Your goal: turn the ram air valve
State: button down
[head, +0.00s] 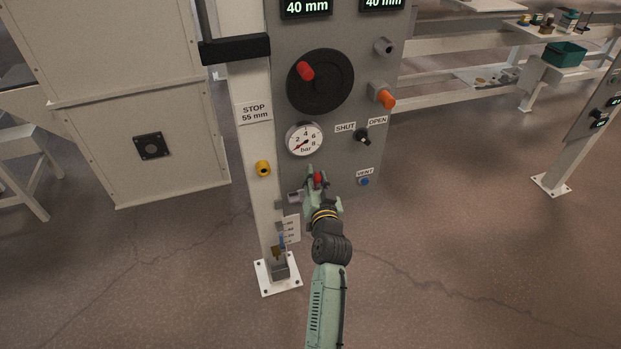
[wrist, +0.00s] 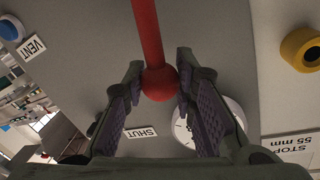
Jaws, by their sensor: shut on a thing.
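A red lever with a ball end (wrist: 160,83) stands out from the grey panel (head: 340,60), below the pressure gauge (head: 304,140). No label naming it as the ram air valve is readable. My gripper (head: 317,182) is shut on the ball, one finger on each side in the wrist view. The red shaft (wrist: 147,30) runs to the top edge of that view. In the head view only a bit of red (head: 319,178) shows between the fingers. A small black knob (head: 362,137) with a pale mark sits between the SHUT and OPEN labels.
A blue VENT button (head: 364,181) lies right of my gripper, and a yellow knob (head: 263,168) lies left on the post. A black handwheel (head: 320,81) with a red grip and an orange knob (head: 387,99) are higher up. The floor in front is clear.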

jog(key=d+m, duration=0.2)
jog(key=w+d+f+m, duration=0.1)
jog(key=shift+m+g, duration=0.3)
jog(key=shift+g, duration=0.1)
jog(key=shift+w+d+f+m, duration=0.25)
jog(key=shift+d+f+m, duration=0.35)
jog(key=shift+m, duration=0.2)
jog(key=shift+w+d+f+m+g+y, duration=0.2)
jog(key=shift+d+f+m, duration=0.2)
jog(key=shift+m, duration=0.2)
jog(key=shift+w+d+f+m+g+y, duration=0.1)
jog(key=shift+d+f+m+y, duration=0.1)
jog(key=shift+d+f+m, duration=0.3)
jog(key=f+m, duration=0.1)
jog(key=d+f+m, duration=0.1)
jog(key=m, duration=0.1)
jog(key=shift+w+f+y, duration=0.15)
jog(key=shift+f+y, duration=0.15)
jog(key=shift+y, duration=0.1)
jog(key=shift+w+d+f+m+g+y+b, duration=0.15)
jog(key=shift+f+m+g+y, duration=0.1)
jog(key=shift+f+m, duration=0.55)
jog(key=shift+s+d+f+m+g+y+b, duration=0.15)
jog(key=shift+f+m+g+y, duration=0.1)
jog(key=shift+f+m, duration=0.5)
jog(key=shift+w+a, duration=0.1)
jog(key=shift+a, duration=0.05)
